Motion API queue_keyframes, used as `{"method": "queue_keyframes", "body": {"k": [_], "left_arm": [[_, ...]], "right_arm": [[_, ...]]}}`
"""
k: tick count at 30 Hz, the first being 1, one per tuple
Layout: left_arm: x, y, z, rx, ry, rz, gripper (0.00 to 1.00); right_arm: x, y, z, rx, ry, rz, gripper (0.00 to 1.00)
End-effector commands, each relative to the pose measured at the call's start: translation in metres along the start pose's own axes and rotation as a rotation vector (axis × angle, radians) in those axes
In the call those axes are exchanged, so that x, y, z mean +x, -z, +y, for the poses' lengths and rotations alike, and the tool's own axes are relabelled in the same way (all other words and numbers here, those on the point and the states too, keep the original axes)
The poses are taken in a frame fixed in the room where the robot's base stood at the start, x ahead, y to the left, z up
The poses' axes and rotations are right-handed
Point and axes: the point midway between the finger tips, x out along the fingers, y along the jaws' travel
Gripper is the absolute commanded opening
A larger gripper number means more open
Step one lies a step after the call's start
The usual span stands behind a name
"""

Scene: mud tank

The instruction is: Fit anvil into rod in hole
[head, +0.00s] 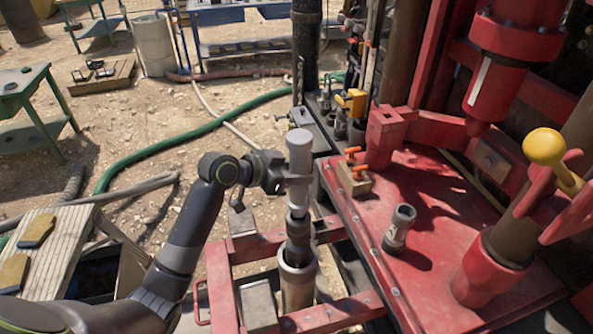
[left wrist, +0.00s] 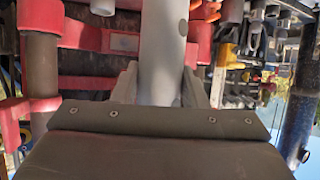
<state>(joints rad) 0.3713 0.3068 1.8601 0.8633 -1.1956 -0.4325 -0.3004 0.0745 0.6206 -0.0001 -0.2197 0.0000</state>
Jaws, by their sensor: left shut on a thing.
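The anvil (head: 299,150) is a light grey cylinder with a wider head and a narrower lower part, held upright. My left gripper (head: 284,176) is shut on it from the left, around its middle. The rod (head: 298,230) stands upright in the hole's metal collar (head: 297,284) directly below. The anvil's lower end meets or nearly meets the rod's top; I cannot tell whether it is inside. In the left wrist view the anvil (left wrist: 162,50) is between the fingers, its lower end hidden. My right gripper is not in view.
A red rig deck (head: 430,215) lies to the right, with a short grey fitting (head: 399,228) standing on it and an orange-handled valve block (head: 354,172) at its edge. Red frame bars (head: 335,312) surround the collar. A wooden bench with gloves (head: 38,232) is at left.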

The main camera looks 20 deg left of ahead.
Motion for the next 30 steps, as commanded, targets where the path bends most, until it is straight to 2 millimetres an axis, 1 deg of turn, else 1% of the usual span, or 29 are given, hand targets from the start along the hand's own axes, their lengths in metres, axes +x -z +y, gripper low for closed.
{"method": "queue_keyframes", "body": {"k": [1,9,18,24,30], "left_arm": [[0.002,-0.003,0.0,0.003,0.0,0.007,0.0],[0.01,-0.017,0.0,0.003,0.0,0.007,0.0],[0.017,-0.032,0.0,0.003,0.0,0.008,0.0],[0.019,-0.036,0.0,0.003,0.0,0.008,0.0],[0.019,-0.036,0.0,0.003,0.0,0.008,0.0]], "right_arm": [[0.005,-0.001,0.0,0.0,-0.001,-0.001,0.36],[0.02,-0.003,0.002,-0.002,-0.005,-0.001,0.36],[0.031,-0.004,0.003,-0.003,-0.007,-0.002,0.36],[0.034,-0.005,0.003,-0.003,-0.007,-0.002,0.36],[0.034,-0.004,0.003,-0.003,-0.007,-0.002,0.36]]}}
